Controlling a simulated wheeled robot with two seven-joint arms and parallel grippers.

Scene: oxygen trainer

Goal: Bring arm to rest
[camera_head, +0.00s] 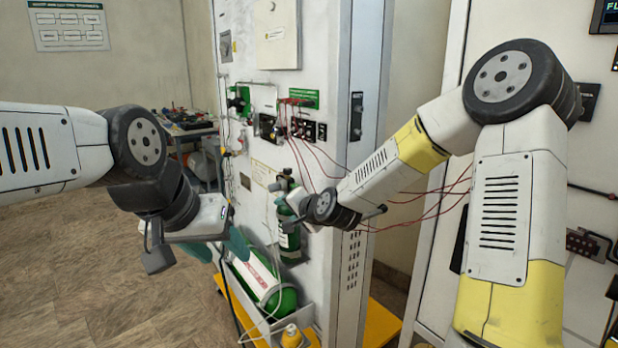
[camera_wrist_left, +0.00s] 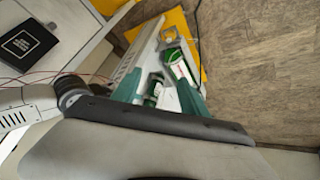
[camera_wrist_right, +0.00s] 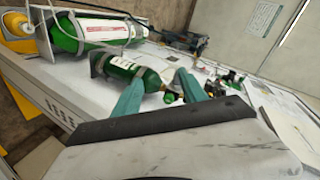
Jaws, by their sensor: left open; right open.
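My left gripper (camera_head: 218,250) is at the left-centre of the head view, pointing toward the panel. Its teal fingers are apart and empty in the left wrist view (camera_wrist_left: 160,88). My right gripper (camera_head: 282,190) is close to the panel, beside the top of a small green cylinder (camera_head: 289,238). In the right wrist view its teal fingers (camera_wrist_right: 160,88) are apart. The small cylinder (camera_wrist_right: 142,76) lies beyond them, its valve end seen between the fingers. I cannot tell whether the fingers touch it.
A large green cylinder (camera_head: 262,282) lies in a low rack on the white trainer cabinet (camera_head: 325,250). A yellow-topped bottle (camera_head: 292,337) stands below it. Red cables (camera_head: 440,190) hang across behind my right arm. A cluttered table (camera_head: 183,134) stands behind. The floor at left is clear.

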